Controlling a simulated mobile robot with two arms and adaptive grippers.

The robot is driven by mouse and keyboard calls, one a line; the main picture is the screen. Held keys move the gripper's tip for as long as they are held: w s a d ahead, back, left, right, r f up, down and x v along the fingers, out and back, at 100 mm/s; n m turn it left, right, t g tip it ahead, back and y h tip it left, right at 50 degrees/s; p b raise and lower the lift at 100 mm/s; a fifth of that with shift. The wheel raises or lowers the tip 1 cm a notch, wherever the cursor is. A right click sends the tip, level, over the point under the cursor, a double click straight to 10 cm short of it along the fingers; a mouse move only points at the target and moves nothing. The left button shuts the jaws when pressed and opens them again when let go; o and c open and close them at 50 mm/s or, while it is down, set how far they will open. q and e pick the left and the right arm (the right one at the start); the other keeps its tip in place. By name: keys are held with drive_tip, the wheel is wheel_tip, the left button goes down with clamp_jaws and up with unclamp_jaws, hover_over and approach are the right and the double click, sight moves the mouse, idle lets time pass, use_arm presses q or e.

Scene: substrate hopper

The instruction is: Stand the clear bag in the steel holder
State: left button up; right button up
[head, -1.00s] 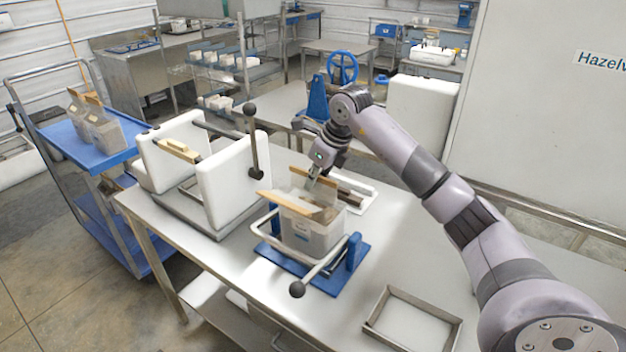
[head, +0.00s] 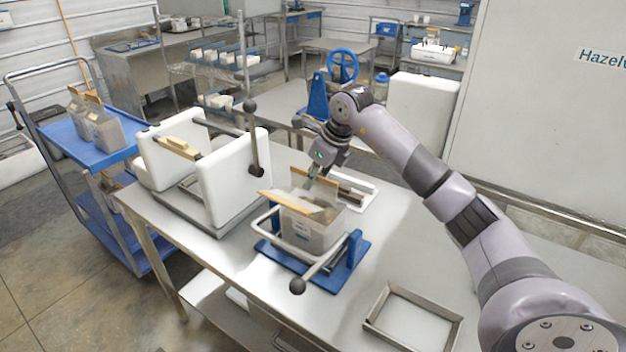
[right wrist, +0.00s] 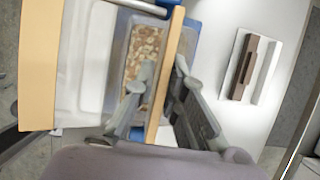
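The clear bag (head: 312,236) holds brown substrate and stands upright in a stand with a blue base (head: 290,268) and a bent steel bar (head: 283,243). Its mouth is spread, with one wooden strip (head: 290,201) at the near side and another (head: 316,176) at the far side. My right gripper (head: 311,181) is at the far strip. In the right wrist view its fingers (right wrist: 158,82) are apart on either side of that strip (right wrist: 165,75), and speckled substrate (right wrist: 143,55) shows below. A rectangular steel frame (head: 377,325) lies empty at the table's front right. My left gripper is out of view.
A white-panelled press (head: 235,180) with ball-ended levers stands left of the stand. A white tray (head: 366,195) with a dark bar lies behind the bag. A blue cart (head: 80,150) at the left carries similar bags. The table's right side is mostly clear.

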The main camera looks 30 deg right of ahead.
drive_tip(key=o, duration=0.4)
drive_tip(key=shift+s+f, duration=0.1)
drive_tip(key=shift+c, duration=0.2)
drive_tip(key=shift+f, duration=0.25)
drive_tip(key=v, duration=1.2)
drive_tip(key=shift+r, duration=0.2)
